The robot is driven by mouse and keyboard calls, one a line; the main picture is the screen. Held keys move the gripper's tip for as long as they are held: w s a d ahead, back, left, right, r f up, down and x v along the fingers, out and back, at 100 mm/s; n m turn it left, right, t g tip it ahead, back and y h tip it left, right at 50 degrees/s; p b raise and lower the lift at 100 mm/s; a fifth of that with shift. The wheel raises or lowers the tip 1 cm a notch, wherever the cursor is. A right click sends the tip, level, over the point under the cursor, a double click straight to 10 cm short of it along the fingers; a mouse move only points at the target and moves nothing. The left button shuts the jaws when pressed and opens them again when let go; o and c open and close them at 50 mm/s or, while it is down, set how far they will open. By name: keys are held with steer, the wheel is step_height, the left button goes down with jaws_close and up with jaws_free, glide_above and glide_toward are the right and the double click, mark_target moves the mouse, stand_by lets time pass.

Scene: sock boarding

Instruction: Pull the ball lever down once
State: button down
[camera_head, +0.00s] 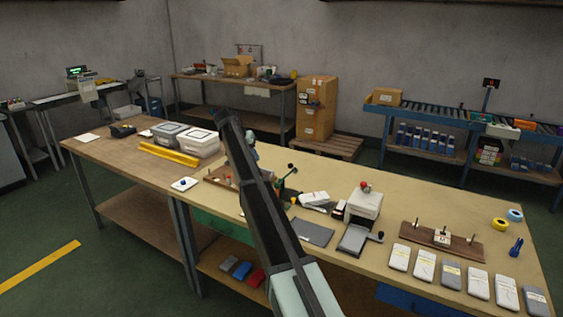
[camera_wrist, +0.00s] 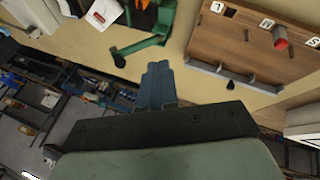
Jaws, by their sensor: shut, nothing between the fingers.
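A green bench device (camera_head: 287,182) stands mid-table in the head view, partly hidden behind my arm. A black ball (camera_head: 292,167) on a thin arm sticks up from it. In the wrist view the green device (camera_wrist: 160,38) is at the top, with a dark ball (camera_wrist: 119,62) at its left end. I take this ball to be the lever's end. My gripper (camera_wrist: 158,68) is shut and empty, its fingertips just below the green device in the picture. I cannot tell the gap in depth. In the head view my arm hides most of the gripper.
A wooden board (camera_wrist: 245,45) with letter tags and a red peg lies right of the fingers in the wrist view. A white box device (camera_head: 365,203), a dark grey mat (camera_head: 312,232) and several packed socks (camera_head: 424,265) are on the table's right half.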

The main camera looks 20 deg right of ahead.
steer(key=shift+m+h, duration=0.4)
steer(key=shift+m, duration=0.3)
steer(key=d+r, duration=0.1)
steer(key=w+d+r, duration=0.1)
steer(key=r, duration=0.1)
steer(key=w+d+r, duration=0.1)
steer(key=shift+r, duration=0.2)
steer(key=s+d+r+x, duration=0.1)
steer(key=d+x, duration=0.1)
steer(key=x, duration=1)
steer(key=shift+s+d, duration=0.15)
steer(key=shift+s, duration=0.35)
steer(key=shift+f, duration=0.1)
